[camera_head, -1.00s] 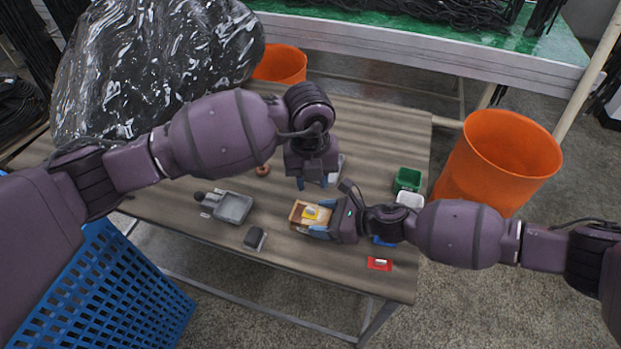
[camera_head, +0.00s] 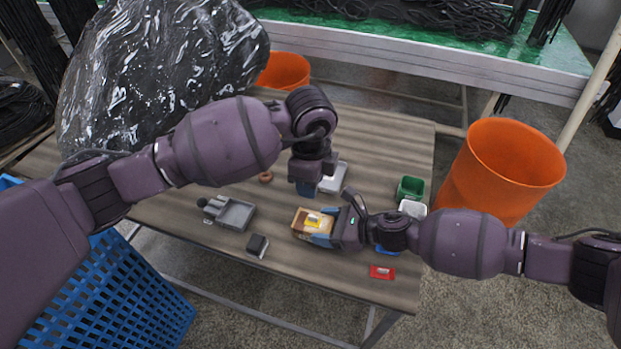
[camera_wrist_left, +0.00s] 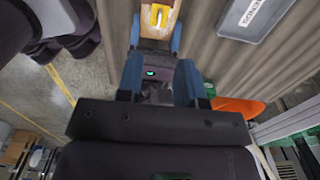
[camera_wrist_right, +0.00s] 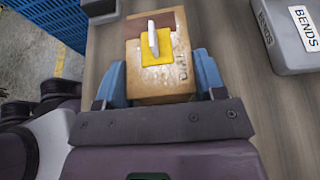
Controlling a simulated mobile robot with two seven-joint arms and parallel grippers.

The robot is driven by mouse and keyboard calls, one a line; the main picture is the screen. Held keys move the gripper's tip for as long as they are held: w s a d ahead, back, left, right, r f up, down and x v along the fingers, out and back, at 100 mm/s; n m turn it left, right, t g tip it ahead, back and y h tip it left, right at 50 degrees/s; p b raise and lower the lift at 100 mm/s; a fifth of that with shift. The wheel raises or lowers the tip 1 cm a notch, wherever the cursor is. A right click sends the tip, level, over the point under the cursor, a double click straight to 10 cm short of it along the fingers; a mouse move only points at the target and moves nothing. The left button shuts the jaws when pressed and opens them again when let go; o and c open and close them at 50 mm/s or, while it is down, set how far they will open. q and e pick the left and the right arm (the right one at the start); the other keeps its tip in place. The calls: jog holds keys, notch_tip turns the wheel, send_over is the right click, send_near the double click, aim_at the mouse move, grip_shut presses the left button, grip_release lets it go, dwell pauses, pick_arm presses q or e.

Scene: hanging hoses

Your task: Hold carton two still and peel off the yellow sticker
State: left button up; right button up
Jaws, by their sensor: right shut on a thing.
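In the right wrist view the yellow sticker (camera_wrist_right: 166,57) carries a raised pale tab, and the carton (camera_wrist_right: 138,85) has dark writing. My right gripper (camera_wrist_right: 160,82) is shut on the carton, one blue finger on each side. My left gripper (camera_head: 312,189) hangs just above and behind the carton, fingers down. In the left wrist view its blue fingers stand apart (camera_wrist_left: 160,78) with nothing held, and the sticker (camera_wrist_left: 158,17) shows beyond them.
A grey box labelled BENDS (camera_wrist_right: 275,38) lies behind the carton. A grey tray (camera_head: 236,215) and a dark block (camera_head: 257,245) are to the left. A green bin (camera_head: 410,187), a white bin (camera_head: 412,208) and a red item (camera_head: 382,272) are to the right.

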aim_at(310, 216)
pick_arm(q)
notch_tip(310, 216, down, 12)
jog(key=shift+r, duration=0.1)
dwell(0.5)
grip_shut()
dwell(1.1)
